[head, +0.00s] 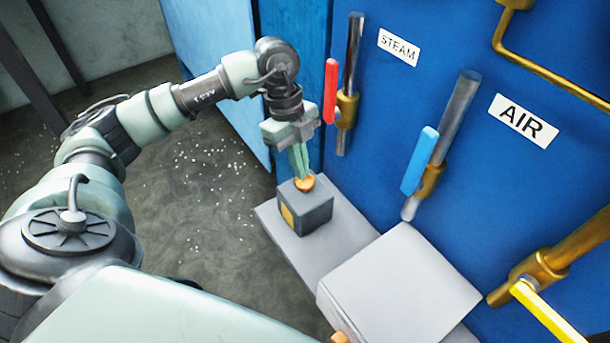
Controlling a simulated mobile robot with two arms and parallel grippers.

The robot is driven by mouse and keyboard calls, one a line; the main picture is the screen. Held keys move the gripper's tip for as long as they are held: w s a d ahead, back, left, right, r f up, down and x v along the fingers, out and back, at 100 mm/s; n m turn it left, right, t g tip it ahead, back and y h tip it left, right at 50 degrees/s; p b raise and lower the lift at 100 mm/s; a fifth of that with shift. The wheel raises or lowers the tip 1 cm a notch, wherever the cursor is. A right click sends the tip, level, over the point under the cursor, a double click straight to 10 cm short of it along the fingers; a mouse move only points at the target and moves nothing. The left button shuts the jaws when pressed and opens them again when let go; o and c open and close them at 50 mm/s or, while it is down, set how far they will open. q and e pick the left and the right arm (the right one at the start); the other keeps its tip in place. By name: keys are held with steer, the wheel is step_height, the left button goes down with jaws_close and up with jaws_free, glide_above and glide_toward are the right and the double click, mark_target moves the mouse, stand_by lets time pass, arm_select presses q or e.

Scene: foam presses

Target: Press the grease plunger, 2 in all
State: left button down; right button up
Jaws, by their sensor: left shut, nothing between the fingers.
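The grease plunger shows as an orange round button (305,184) on top of a dark grey box (306,210). The box has a yellow patch on its left side and stands on a light grey ledge (275,225). My left gripper (303,178) is shut and points down, with its fingertips at the button's top; they appear to touch it. Part of the button is hidden behind the fingers. I cannot tell how far the button is pressed in. My right gripper is not in view.
A blue panel carries a red lever (331,92) by the STEAM label (398,47), a light blue lever (420,160) by the AIR label (523,120), and a yellow handle (550,318). A raised grey block (400,285) stands right of the ledge. The speckled floor at left is clear.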

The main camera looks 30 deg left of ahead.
arm_select(q)
step_height(320, 180, down, 2)
steer(key=shift+f+b, duration=0.2)
steer(key=shift+b, duration=0.25)
steer(key=shift+r, duration=0.15)
steer(key=shift+a+r, duration=0.1)
steer(key=shift+a, duration=0.15)
steer(key=shift+w+a+r+p, duration=0.1)
steer(key=shift+a+r+p, duration=0.15)
steer(key=shift+a, duration=0.25)
steer(key=shift+w+a+r+p, duration=0.1)
steer(key=shift+a+r+p, duration=0.15)
steer(key=shift+a, duration=0.2)
steer(key=shift+w+a+f, duration=0.1)
steer(key=shift+a, duration=0.3)
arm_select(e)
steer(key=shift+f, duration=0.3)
arm_select(q)
steer(key=shift+r, duration=0.3)
steer(key=b+v, duration=0.1)
steer(key=v, duration=0.6)
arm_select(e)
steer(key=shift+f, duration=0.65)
